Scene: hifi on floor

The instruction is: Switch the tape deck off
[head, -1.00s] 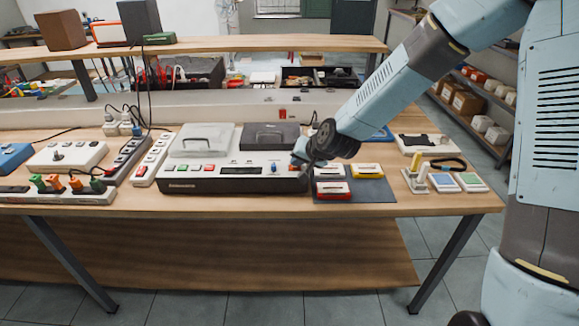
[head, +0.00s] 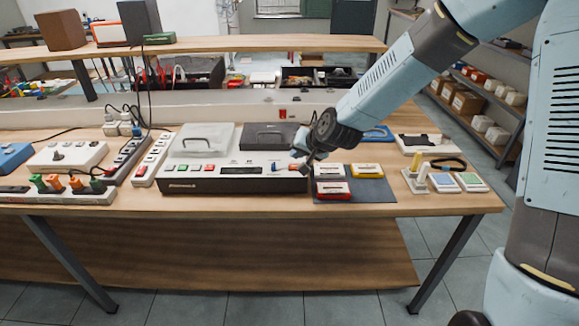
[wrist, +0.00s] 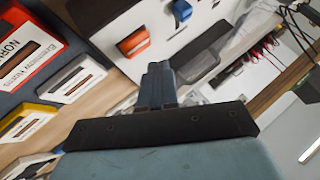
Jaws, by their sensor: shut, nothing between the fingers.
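The tape deck (head: 235,184) is a wide white-topped unit with a dark front, standing on the bench. Green and red buttons sit at its left, a dark display mid-panel, and a small blue control (head: 273,167) and an orange-red switch at its right end. In the wrist view the orange-red switch (wrist: 133,42) and the blue control (wrist: 182,10) show on the white panel. I cannot tell the switch's position. My gripper (head: 301,158) is over the deck's right end, shut and empty. In the wrist view the gripper's fingertips (wrist: 158,72) point beside the orange-red switch, apparently apart from it.
A dark mat (head: 376,190) with several cassettes lies right of the deck. Power strips (head: 152,160) and a white box (head: 67,156) stand to the left. Holders and small cards (head: 443,182) are at the right. A raised shelf runs behind.

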